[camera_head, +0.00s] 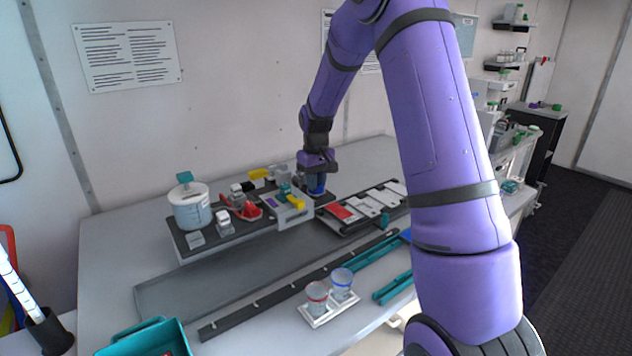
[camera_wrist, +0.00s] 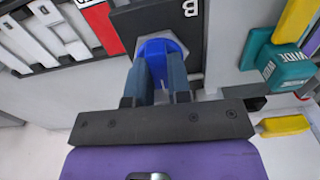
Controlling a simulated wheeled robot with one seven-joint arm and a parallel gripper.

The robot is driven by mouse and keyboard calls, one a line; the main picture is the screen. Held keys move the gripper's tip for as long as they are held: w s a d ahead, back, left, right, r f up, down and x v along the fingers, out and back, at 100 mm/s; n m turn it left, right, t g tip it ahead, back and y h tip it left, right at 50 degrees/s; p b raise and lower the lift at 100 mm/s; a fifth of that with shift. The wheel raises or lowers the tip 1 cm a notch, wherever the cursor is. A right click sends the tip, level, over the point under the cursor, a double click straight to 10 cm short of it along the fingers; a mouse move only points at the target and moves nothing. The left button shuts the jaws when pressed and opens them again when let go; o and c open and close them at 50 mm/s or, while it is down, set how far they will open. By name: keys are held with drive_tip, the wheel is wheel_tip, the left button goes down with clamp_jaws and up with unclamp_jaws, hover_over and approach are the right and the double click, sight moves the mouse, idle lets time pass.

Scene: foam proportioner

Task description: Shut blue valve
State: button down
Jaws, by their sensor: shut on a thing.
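The blue valve (camera_wrist: 158,48) is a blue rounded handle on a dark plate marked "B" in the wrist view. My gripper (camera_wrist: 160,70) has its two fingers on either side of the blue handle and is shut on it. In the head view my gripper (camera_head: 316,180) reaches down onto the blue valve (camera_head: 317,190) at the right end of the dark panel on the bench. The fingers hide part of the handle, and I cannot tell how far the valve is turned.
A teal block marked "WIDE" (camera_wrist: 287,66) and yellow handles (camera_wrist: 285,125) lie close right of my gripper in the wrist view. A red and white card rack (camera_head: 365,207) stands beside the valve. A white-lidded tank (camera_head: 190,208) is at the panel's left end. Two cups (camera_head: 330,292) stand in front.

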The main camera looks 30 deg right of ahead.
drive_tip(key=shift+n, duration=0.3)
idle(0.4)
drive_tip(key=c, duration=1.1)
unclamp_jaws()
drive_tip(key=shift+o, duration=0.2)
drive_tip(key=shift+r, duration=0.1)
wheel_tip(320, 180, up, 11)
